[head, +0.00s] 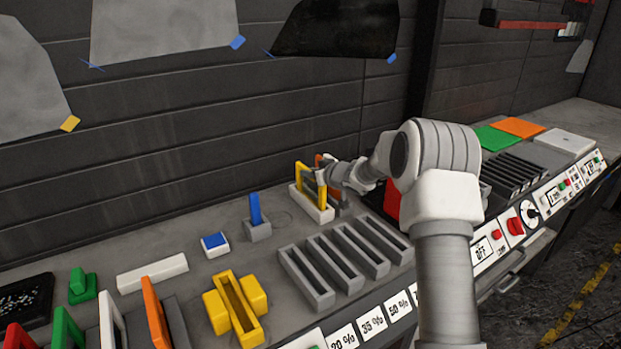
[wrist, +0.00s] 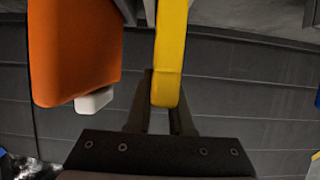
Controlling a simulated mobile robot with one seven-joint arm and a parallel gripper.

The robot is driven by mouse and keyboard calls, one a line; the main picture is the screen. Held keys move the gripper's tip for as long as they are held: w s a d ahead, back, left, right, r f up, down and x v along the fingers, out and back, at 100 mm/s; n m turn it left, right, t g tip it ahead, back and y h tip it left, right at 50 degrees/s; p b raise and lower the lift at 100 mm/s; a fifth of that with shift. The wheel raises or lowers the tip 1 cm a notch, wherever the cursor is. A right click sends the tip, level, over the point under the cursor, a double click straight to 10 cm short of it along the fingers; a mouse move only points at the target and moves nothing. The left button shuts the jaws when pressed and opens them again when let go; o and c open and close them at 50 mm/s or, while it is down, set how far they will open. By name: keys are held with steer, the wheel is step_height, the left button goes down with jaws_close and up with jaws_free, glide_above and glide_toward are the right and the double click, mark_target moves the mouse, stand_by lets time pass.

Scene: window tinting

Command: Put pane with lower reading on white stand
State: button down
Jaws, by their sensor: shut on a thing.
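My gripper (head: 322,180) is shut on the edge of a yellow-framed pane (head: 303,177). In the wrist view the yellow frame (wrist: 171,55) runs upright between the dark fingers. The pane stands upright at the white stand (head: 322,213), its lower edge in or just above the slot; I cannot tell which. An orange piece (wrist: 75,50) is close beside the fingers on the left in the wrist view, apart from them. A blue pane (head: 255,208) stands upright in a small grey holder (head: 259,232) left of the white stand. No pane reading is legible.
Grey slotted racks (head: 308,281) with percent labels (head: 372,323) stand in front. A yellow cross-shaped holder (head: 220,313), a white bar (head: 152,273) and a blue-and-white block (head: 215,244) are to the left. An orange-framed pane (head: 155,312) stands at the front left. The wall rises behind the bench.

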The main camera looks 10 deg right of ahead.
stand_by(0.3)
steer(key=c, duration=1.2)
jaws_free()
steer(key=shift+f, duration=0.2)
steer(key=shift+c, duration=0.2)
steer(key=o, duration=0.4)
steer(key=shift+o, duration=0.2)
